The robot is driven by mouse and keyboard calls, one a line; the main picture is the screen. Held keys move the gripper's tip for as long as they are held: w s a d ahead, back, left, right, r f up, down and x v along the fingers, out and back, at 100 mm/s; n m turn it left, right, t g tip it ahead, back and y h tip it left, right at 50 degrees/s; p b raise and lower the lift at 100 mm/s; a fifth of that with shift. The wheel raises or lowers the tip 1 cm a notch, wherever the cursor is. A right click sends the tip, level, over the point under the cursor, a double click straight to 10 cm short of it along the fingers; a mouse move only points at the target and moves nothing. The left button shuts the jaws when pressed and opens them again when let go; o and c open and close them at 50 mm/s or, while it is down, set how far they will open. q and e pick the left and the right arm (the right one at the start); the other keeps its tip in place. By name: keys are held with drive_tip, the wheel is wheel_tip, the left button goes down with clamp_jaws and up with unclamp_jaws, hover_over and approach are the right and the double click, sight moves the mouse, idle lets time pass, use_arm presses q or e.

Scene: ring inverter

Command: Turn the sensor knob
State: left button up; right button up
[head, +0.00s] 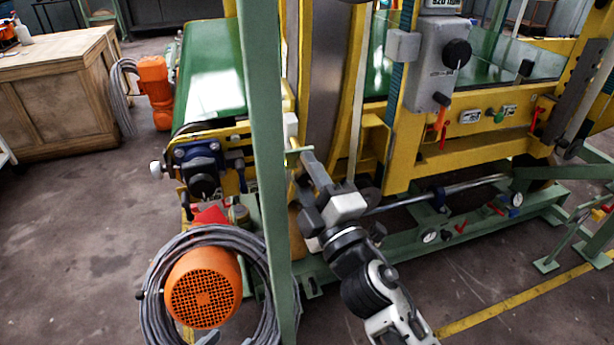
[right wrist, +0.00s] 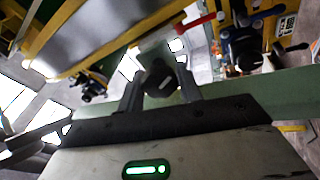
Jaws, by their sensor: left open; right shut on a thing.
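A dark round knob (right wrist: 158,80), which looks like the sensor knob, sits between the two fingers of my right gripper (right wrist: 160,90) in the right wrist view. The fingers are shut on it, one on each side. A small pale green plate (right wrist: 154,50) shows just beyond the knob. In the head view my right gripper (head: 304,162) reaches up from the lower right to a small pale green bracket (head: 297,150) beside the green upright post. The gripper hides the knob there, and its turn angle cannot be read. My left gripper is not in view.
The green post (head: 264,150) stands close left of my right gripper. An orange motor (head: 203,287) with coiled grey cable is at lower left. A yellow machine frame (head: 470,147) with a grey switch box (head: 437,65) is at right. Bare floor lies at lower right.

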use_arm(q)
drive_tip(key=shift+r, duration=0.1)
use_arm(e)
drive_tip(key=o, duration=1)
drive_tip(key=shift+s+f, duration=0.1)
use_arm(q)
wheel_tip(320, 180, down, 9)
drive_tip(key=d+g+b, duration=0.1)
drive_tip(key=d+b, duration=0.1)
drive_tip(key=b, duration=0.3)
drive_tip(key=shift+w+d+g+h, duration=0.2)
drive_tip(key=shift+w+g+h, duration=0.2)
drive_tip(key=shift+w, duration=0.05)
use_arm(e)
drive_tip(key=v, duration=1.5)
drive_tip(key=shift+s+d+f, duration=0.2)
drive_tip(key=shift+s, duration=0.1)
use_arm(q)
drive_tip(key=shift+a, duration=0.15)
